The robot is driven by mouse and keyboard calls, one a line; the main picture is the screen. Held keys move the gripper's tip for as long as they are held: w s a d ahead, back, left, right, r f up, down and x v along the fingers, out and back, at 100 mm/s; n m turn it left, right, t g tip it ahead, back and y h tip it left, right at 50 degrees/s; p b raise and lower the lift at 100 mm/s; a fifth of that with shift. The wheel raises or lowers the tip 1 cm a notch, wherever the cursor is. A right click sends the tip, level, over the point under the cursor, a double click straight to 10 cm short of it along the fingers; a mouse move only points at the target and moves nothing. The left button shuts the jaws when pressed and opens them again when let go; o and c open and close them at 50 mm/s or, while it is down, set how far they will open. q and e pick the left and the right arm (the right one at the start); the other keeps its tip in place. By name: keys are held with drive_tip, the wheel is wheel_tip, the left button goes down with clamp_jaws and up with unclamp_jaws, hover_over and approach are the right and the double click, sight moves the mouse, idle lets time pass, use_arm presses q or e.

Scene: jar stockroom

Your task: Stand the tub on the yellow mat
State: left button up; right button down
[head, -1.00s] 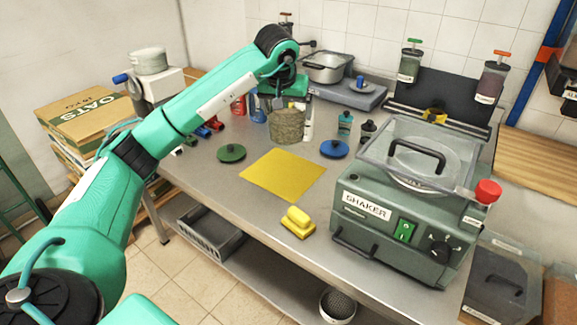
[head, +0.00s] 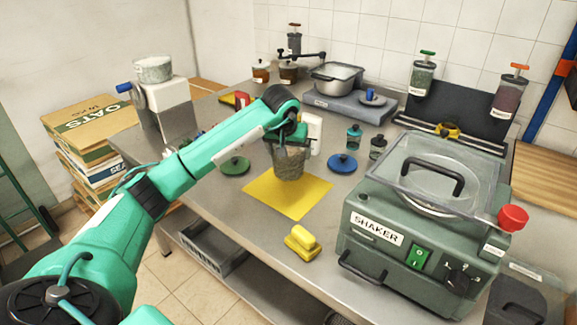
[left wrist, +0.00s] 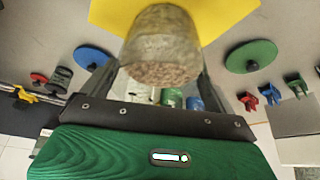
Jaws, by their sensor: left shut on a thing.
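The tub (head: 289,164) is a clear container with grainy, speckled contents. My left gripper (head: 288,150) is shut on it and holds it upright over the far part of the yellow mat (head: 284,201). In the left wrist view the tub (left wrist: 160,48) sits between the two fingers, with the yellow mat (left wrist: 228,14) behind it. I cannot tell whether the tub's base touches the mat or hangs just above it. The near part of the mat is bare. My right gripper is not in view.
A green lid (head: 234,166) lies left of the mat and a blue lid (head: 342,163) lies right of it. A yellow block-like object (head: 301,242) is near the table's front edge. The shaker machine (head: 420,215) fills the right side.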

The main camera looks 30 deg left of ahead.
use_arm(q)
drive_tip(key=shift+f, duration=2.8)
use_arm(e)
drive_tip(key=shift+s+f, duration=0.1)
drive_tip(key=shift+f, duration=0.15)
use_arm(q)
drive_tip(key=shift+f, duration=0.1)
drive_tip(key=o, duration=0.9)
drive_tip(key=shift+o, duration=0.2)
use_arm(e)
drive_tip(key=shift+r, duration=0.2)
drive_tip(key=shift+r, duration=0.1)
use_arm(q)
drive_tip(key=v, duration=1.1)
drive_tip(key=shift+w, duration=0.1)
drive_tip(key=shift+s+d+r, duration=0.1)
drive_tip(key=shift+s+r, duration=0.2)
drive_tip(key=shift+r, duration=0.25)
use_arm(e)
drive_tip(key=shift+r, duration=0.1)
